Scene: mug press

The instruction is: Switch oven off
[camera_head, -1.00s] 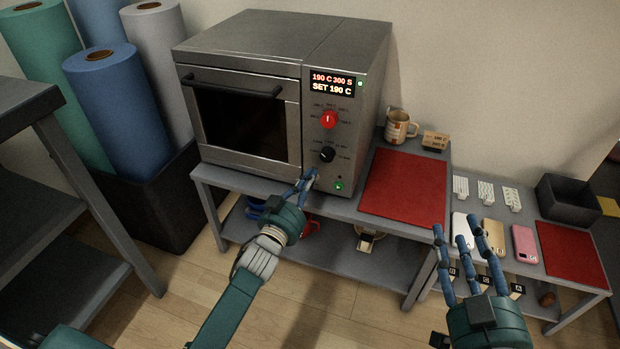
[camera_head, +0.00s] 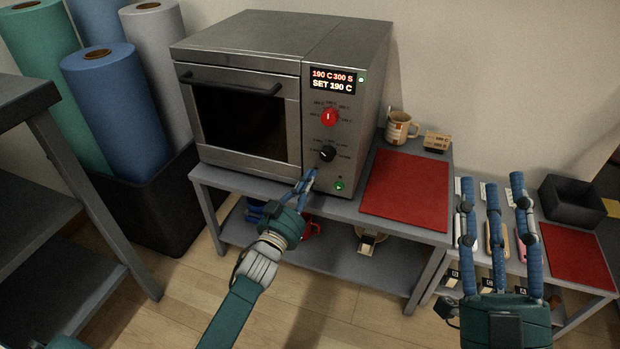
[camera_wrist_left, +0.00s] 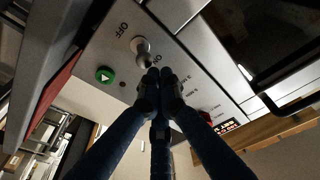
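The grey oven (camera_head: 250,125) stands on a shelf table, its display (camera_head: 332,80) lit with 190 C, 300 S and SET 190 C. Its red knob (camera_head: 329,117), black knob (camera_head: 326,153) and lit green button (camera_head: 339,185) are on the right panel. In the left wrist view a metal toggle switch (camera_wrist_left: 141,46) sits between OFF and ON labels, near the green button (camera_wrist_left: 105,75). My left gripper (camera_head: 311,174) has its fingertips together, close to the toggle; contact is unclear. The head view hides the toggle. My right gripper (camera_head: 492,185) is open and empty, far right.
A red mat (camera_head: 405,190), a mug (camera_head: 400,128) and a small box (camera_head: 436,141) are right of the oven. A lower table with a black bin (camera_head: 572,202) stands further right. Rolls (camera_head: 115,110) in a dark box are at left.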

